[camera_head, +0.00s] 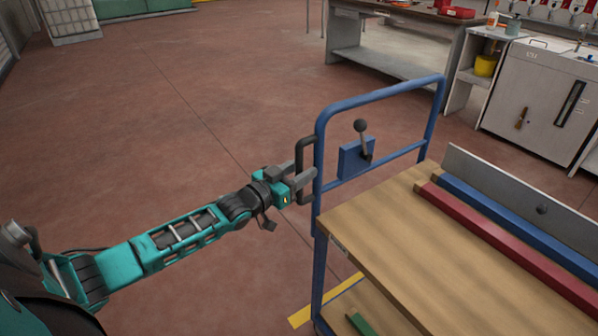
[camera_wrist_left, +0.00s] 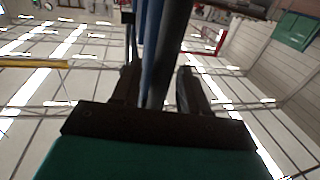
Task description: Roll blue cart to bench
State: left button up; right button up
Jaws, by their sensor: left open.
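The blue cart (camera_head: 318,225) stands at the right of the head view, with a blue tube frame, a wooden top and a black side handle (camera_head: 300,148). A lever with a black knob (camera_head: 361,126) sits on a blue plate on its frame. My left gripper (camera_head: 305,172) is at the black handle. In the left wrist view, its open fingers (camera_wrist_left: 160,88) stand on either side of a dark upright bar (camera_wrist_left: 170,50), with a blue post (camera_wrist_left: 150,35) beyond. A grey workbench (camera_head: 385,62) stands at the back. My right gripper is not in view.
Red (camera_head: 500,240) and blue (camera_head: 515,222) bars lie on the cart top beside a grey upright panel (camera_head: 520,195). A grey cabinet (camera_head: 540,100) stands at the right back. The reddish floor at left is largely clear.

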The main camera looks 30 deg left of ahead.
pick_arm(q)
grip_shut()
jog(key=shift+d, duration=0.1)
dwell(0.6)
